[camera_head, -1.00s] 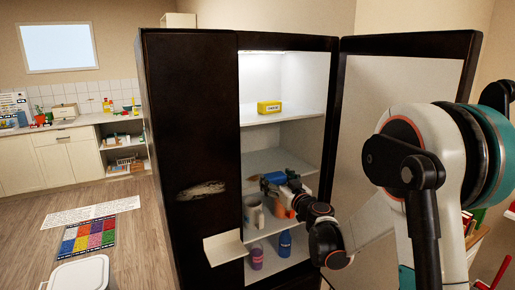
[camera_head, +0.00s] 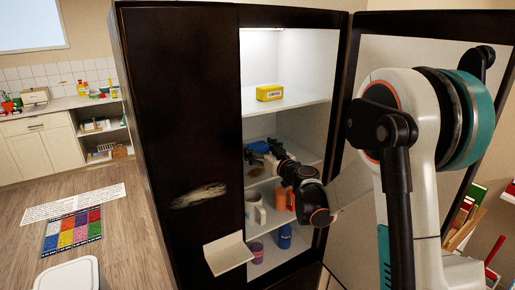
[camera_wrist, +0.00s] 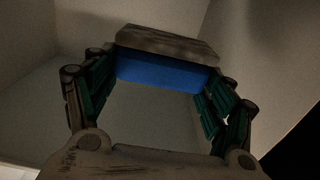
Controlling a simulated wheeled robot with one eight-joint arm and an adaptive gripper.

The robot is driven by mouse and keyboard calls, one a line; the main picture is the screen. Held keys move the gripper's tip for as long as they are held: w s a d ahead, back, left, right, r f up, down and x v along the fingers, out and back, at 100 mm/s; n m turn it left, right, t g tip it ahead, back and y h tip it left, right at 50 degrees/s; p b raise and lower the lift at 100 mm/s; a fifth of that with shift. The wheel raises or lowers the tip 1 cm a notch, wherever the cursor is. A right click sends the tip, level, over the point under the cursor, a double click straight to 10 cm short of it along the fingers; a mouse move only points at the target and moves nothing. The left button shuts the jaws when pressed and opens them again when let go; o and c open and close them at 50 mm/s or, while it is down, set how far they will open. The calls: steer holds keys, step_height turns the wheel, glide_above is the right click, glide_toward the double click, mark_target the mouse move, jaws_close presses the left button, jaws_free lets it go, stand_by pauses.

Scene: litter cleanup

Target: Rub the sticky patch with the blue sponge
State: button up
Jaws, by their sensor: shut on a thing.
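My gripper (camera_head: 268,156) is inside the open dark cabinet, above the middle shelf (camera_head: 290,162). It is shut on the blue sponge (camera_head: 260,146). In the wrist view the sponge (camera_wrist: 165,72) is a blue block spanning between the finger linkages, with a worn brown bar along its upper edge. A dark brownish patch (camera_head: 257,171) shows on the middle shelf near its left front, just below the gripper. I cannot tell whether the sponge touches the shelf. A pale, dark-edged smear (camera_head: 199,195) marks the outside of the cabinet's left front.
A yellow box (camera_head: 269,93) is on the upper shelf. A light mug (camera_head: 254,212) and an orange item (camera_head: 281,198) are on the shelf below. Purple (camera_head: 257,251) and blue (camera_head: 285,236) containers stand lower. A pale panel (camera_head: 228,253) juts out front. The open door (camera_head: 440,35) is at right.

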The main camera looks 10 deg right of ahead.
steer(key=shift+w+f, duration=0.1)
steer(key=shift+f+b, duration=0.2)
steer(key=shift+b, duration=0.2)
step_height(320, 180, down, 5)
steer(key=b, duration=0.4)
steer(key=shift+f+b, duration=0.2)
steer(key=shift+b, duration=0.15)
steer(key=shift+o, duration=1.2)
steer(key=shift+r, duration=0.1)
steer(key=c, duration=0.8)
steer(key=shift+o, duration=0.2)
